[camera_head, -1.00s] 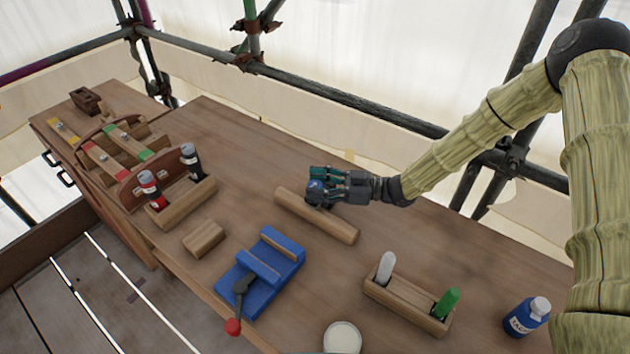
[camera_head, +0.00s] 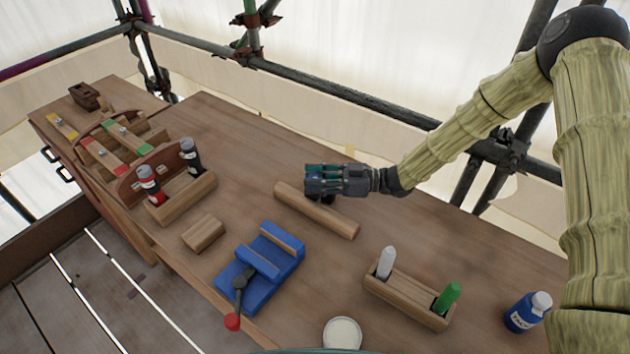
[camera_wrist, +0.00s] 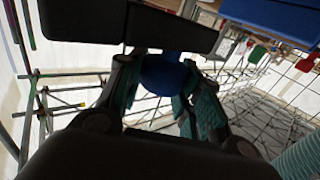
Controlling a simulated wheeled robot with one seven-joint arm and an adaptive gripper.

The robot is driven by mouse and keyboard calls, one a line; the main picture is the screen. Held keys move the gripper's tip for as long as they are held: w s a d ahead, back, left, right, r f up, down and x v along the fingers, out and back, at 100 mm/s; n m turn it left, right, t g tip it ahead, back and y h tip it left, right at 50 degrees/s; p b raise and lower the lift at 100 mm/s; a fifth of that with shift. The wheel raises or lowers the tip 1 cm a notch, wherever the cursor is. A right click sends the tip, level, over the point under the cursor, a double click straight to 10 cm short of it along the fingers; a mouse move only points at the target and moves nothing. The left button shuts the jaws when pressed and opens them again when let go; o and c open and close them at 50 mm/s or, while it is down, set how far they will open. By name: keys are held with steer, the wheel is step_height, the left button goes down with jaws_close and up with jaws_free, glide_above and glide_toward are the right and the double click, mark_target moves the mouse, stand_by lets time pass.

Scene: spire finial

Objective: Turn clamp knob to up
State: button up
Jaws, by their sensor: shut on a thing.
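The blue clamp (camera_head: 262,290) stands near the table's front edge. Its dark lever (camera_head: 240,283) slants toward the front and ends in a red knob (camera_head: 232,321) at the table's edge. My gripper (camera_head: 318,180) is over the middle of the table, well behind and to the right of the clamp and apart from it. In the wrist view my gripper (camera_wrist: 165,95) is shut on a rounded blue piece (camera_wrist: 163,76). The fingers and palm hide most of that piece, and in the head view it is mostly hidden too.
A long wooden bar (camera_head: 315,212) lies just below my gripper. A wooden block (camera_head: 203,233) and a bottle rack (camera_head: 185,200) are to the left. A holder with white and green pegs (camera_head: 408,300), a white bowl (camera_head: 342,334) and a blue bottle (camera_head: 527,312) stand toward the front right.

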steer(key=shift+f+n+g+b, duration=0.2)
steer(key=shift+n+g+b, duration=0.5)
steer(key=shift+g, duration=0.2)
steer(key=shift+r+n+g+b, duration=0.15)
steer(key=shift+n+g+b, duration=0.3)
steer(key=shift+g, duration=0.35)
steer(key=o, duration=1.1)
steer(key=shift+c, duration=0.2)
steer(key=shift+d, duration=0.15)
steer(key=w+d, duration=0.2)
steer(key=d, duration=0.9)
steer(key=shift+d, duration=0.3)
